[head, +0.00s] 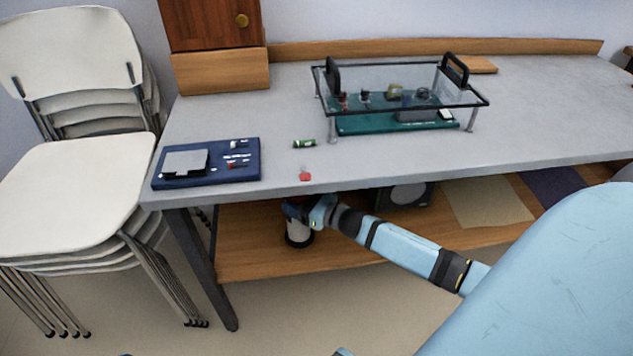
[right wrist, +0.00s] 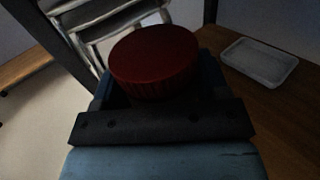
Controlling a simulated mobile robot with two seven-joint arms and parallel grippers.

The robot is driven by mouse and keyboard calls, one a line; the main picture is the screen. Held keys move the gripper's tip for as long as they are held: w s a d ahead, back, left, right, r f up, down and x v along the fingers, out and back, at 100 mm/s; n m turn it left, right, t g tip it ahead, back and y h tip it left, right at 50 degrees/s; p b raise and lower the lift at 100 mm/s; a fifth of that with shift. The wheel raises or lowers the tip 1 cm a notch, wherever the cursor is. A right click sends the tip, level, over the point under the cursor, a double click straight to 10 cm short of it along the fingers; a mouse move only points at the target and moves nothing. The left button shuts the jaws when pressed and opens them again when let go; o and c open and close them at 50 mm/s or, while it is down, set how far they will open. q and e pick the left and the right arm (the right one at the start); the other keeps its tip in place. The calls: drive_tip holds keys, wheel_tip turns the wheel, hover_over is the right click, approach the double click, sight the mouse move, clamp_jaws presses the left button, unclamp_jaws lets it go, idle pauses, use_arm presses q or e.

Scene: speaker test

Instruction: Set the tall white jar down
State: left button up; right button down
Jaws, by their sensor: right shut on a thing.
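The tall white jar (head: 299,232) is under the tabletop, over the lower wooden shelf near its left end. It looks upright, with a dark band at its foot. I cannot tell if its foot touches the shelf. Its dark red ribbed lid (right wrist: 155,58) fills the middle of the right wrist view. My right gripper (head: 298,210) reaches in from the right below the table edge and is shut on the jar near its top. The gripper hides the jar's upper part in the head view. My left gripper is not in view.
The grey tabletop (head: 400,165) overhangs the wooden shelf (head: 240,240). A table leg (head: 205,265) stands left of the jar. A black speaker-like box (head: 405,194) is farther right on the shelf. A whitish shallow tray (right wrist: 260,62) lies right of the lid. Stacked chairs (head: 75,180) stand left.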

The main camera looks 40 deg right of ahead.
drive_tip(key=shift+w+a+r, duration=0.15)
drive_tip(key=shift+w+a, duration=0.05)
drive_tip(key=shift+w, duration=0.4)
drive_tip(key=shift+f, duration=0.2)
wheel_tip(320, 180, down, 3)
drive_tip(key=shift+b, duration=1.1)
drive_tip(key=shift+f, duration=0.1)
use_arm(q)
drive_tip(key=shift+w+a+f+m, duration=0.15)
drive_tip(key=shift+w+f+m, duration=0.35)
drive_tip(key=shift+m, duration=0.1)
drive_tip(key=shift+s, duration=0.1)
use_arm(e)
drive_tip(key=shift+f, duration=0.1)
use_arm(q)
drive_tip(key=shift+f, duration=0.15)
use_arm(e)
drive_tip(key=shift+c, duration=0.7)
unclamp_jaws()
drive_tip(key=shift+s, duration=0.1)
